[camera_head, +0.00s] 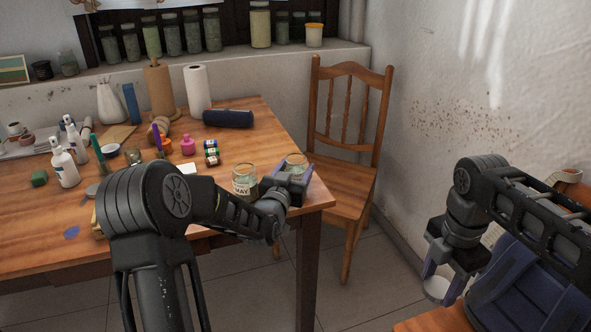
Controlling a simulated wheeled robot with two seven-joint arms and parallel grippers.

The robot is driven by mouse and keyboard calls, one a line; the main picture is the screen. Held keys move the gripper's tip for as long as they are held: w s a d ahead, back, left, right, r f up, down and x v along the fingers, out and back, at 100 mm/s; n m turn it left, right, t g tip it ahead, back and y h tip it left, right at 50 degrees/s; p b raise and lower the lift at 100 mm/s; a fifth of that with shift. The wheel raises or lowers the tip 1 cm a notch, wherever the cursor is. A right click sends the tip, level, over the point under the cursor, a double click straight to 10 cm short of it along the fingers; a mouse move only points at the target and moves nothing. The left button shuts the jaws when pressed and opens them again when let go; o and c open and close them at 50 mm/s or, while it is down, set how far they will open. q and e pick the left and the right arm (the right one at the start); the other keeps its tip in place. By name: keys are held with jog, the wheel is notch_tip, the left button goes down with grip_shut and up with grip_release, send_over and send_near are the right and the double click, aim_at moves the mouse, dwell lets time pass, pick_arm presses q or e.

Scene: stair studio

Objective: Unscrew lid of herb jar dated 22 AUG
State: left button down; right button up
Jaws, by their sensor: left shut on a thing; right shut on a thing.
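My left gripper (291,177) is shut on a small glass jar (296,161) at the table's right corner. The jar is upright, and its rim shows above the fingers. Its label is hidden, so I cannot read a date on it. My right gripper (446,286) is shut on a small white round thing (436,289), which looks like a lid, low at the right and well apart from the jar. A second glass jar (244,180) with greenish contents and a label reading MAY stands on the table just left of my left gripper.
The wooden table (262,121) holds bottles, a pink bottle (187,145), a paper roll (197,90) and a dark blue cylinder (228,118). Several herb jars (171,36) line the sill behind. A wooden chair (347,185) stands beside the table; a dark blue thing (520,285) is near my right gripper.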

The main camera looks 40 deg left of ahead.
pick_arm(q)
jog(key=shift+f, duration=0.15)
jog(key=shift+c, duration=2.1)
grip_release()
jog(key=shift+r, duration=0.25)
jog(key=v, duration=1.2)
